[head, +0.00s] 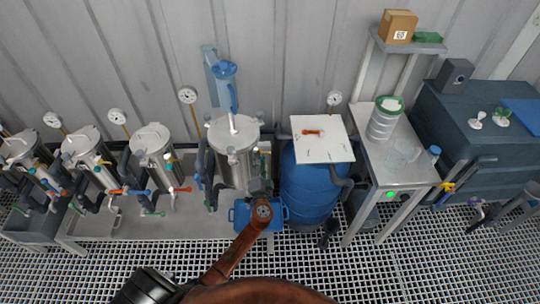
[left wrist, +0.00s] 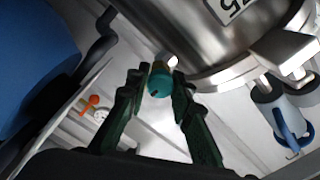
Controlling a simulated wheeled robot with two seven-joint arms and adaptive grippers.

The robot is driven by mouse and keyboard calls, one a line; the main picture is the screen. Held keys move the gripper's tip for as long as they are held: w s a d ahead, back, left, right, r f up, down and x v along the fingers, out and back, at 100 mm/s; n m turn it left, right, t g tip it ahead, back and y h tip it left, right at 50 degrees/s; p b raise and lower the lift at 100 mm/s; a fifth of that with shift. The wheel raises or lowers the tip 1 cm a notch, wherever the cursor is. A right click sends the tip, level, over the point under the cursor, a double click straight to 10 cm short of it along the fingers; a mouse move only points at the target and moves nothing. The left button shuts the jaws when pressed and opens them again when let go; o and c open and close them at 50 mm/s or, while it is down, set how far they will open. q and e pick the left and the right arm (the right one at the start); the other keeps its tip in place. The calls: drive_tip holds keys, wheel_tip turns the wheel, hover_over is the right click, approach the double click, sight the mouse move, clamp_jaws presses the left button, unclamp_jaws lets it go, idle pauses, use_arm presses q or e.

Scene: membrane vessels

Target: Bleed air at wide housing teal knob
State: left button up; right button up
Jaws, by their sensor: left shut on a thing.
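The wide steel housing (head: 234,158) stands on the bench left of the blue barrel in the head view. Its shiny wall also fills the upper right of the left wrist view (left wrist: 250,50). The teal knob (left wrist: 159,86) sits on a short pale fitting beside the housing wall. My left gripper (left wrist: 160,78) is shut on the teal knob, with a dark green finger on each side. In the head view my left gripper (head: 262,188) is at the housing's lower right, and the knob is hidden there. My right gripper is not in view.
Several narrower steel housings (head: 153,155) with gauges and coloured valves line the bench to the left. The blue barrel (head: 310,190) with a white board (head: 322,148) on top stands close on the right. Grating covers the floor.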

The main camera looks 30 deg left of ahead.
use_arm(q)
clamp_jaws()
